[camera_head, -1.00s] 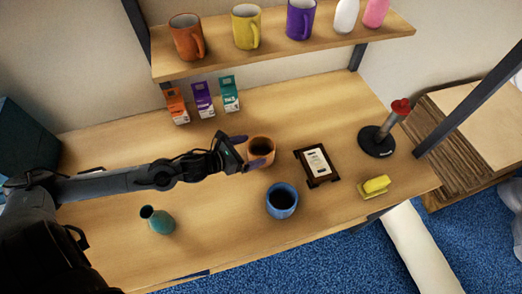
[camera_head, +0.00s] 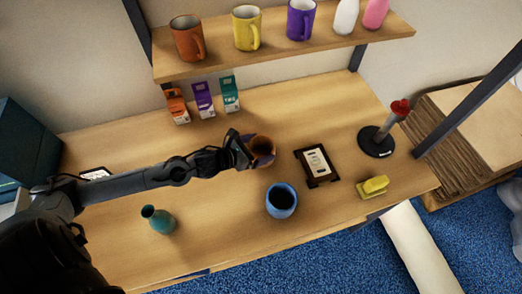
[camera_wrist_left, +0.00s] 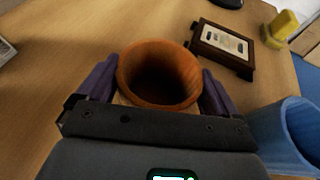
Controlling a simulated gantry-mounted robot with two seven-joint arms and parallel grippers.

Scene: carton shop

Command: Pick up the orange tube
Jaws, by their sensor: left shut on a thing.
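The orange tube (camera_head: 262,146) is a short, hollow, open-topped cylinder on the wooden table, and it looks a little tilted in the head view. My left gripper (camera_head: 248,150) is shut on it. In the left wrist view the orange tube (camera_wrist_left: 160,72) sits between the two purple fingers of my left gripper (camera_wrist_left: 158,88), one on each side. Its far wall and dark inside show; its lower part is hidden behind the gripper body. I cannot tell whether its base touches the table. My right gripper is not in view.
A blue tube (camera_head: 281,199) stands close, toward the table's front, and also shows in the wrist view (camera_wrist_left: 285,135). A dark framed plaque (camera_head: 317,164) lies to the right. A teal vase (camera_head: 157,219) stands at front left. Small cartons (camera_head: 204,99) stand behind.

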